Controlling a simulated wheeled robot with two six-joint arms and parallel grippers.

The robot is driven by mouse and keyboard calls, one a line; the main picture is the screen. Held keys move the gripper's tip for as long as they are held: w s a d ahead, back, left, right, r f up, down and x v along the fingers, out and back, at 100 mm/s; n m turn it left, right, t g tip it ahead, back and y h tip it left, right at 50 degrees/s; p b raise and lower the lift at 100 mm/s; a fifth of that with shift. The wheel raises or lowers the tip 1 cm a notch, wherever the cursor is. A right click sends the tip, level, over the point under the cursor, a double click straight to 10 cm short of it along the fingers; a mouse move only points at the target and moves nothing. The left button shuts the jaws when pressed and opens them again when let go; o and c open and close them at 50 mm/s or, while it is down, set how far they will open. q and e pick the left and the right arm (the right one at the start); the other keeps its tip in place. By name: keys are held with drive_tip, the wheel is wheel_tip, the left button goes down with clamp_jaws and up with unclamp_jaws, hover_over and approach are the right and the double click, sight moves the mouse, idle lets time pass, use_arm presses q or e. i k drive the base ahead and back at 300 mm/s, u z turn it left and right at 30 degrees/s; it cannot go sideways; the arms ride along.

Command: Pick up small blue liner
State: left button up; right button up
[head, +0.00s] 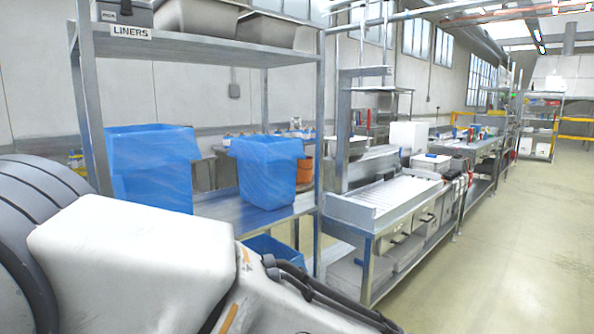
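Two blue liners stand on the middle shelf of a metal rack under a "LINERS" label. The left liner (150,165) looks larger, and its lower part is partly hidden by my arm. The right liner (266,168) looks smaller and stands upright near the shelf's right end. Another blue piece (272,250) shows on a lower level, partly hidden by the shelf and my arm. My arm fills the lower left of the head view. Neither of my grippers shows.
The metal rack (322,150) has upright posts and a top shelf (200,46) with grey bins. A roller-top workbench (390,200) stands right of it, with white boxes beyond. The floor (510,240) on the right is clear.

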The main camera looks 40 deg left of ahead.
sight(266, 165)
drive_tip(key=z, duration=0.05)
drive_tip(key=i, duration=1.5)
drive_tip(key=u, duration=0.7)
drive_tip(key=i, duration=0.8)
drive_tip(key=u, duration=0.8)
